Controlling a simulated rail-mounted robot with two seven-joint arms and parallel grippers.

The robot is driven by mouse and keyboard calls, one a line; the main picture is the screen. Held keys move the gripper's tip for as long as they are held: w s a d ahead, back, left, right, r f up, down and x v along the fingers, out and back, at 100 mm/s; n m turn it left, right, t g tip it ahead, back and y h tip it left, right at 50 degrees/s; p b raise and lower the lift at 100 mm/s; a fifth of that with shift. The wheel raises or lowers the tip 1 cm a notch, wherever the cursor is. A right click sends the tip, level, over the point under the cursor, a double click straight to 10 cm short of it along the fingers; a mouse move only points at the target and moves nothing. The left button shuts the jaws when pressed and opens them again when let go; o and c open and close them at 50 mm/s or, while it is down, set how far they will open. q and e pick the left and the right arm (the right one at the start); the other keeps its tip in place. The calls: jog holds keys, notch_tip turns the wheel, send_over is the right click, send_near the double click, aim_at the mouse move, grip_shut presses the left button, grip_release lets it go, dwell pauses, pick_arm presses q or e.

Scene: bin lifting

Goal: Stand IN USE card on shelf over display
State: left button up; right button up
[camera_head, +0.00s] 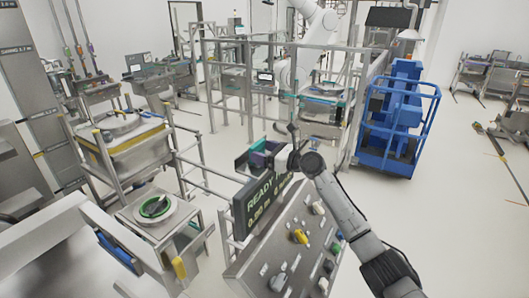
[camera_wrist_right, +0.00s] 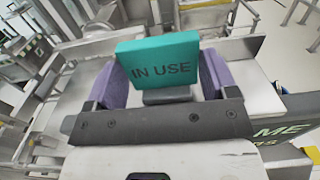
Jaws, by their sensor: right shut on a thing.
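The teal IN USE card (camera_wrist_right: 160,64) has dark lettering and a grey foot (camera_wrist_right: 168,96). In the right wrist view it sits between the purple finger pads of my right gripper (camera_wrist_right: 162,84), which is shut on it. In the head view the right gripper (camera_head: 264,156) is just above the dark display (camera_head: 262,207), which reads READY. There the card is small and partly hidden by the gripper. The display's edge also shows at the right of the wrist view (camera_wrist_right: 292,107). I cannot tell whether the card touches the shelf. My left gripper is not in view.
A sloped control panel (camera_head: 252,268) with knobs and switches lies below the display. A blue caged lift (camera_head: 397,117) stands behind at the right. A steel stand with a green-rimmed round dish (camera_head: 154,207) is at the left. Open floor (camera_head: 455,215) lies to the right.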

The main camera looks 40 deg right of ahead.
jog(key=shift+f, duration=0.15)
jog(key=o, duration=0.9)
jog(key=shift+c, duration=0.2)
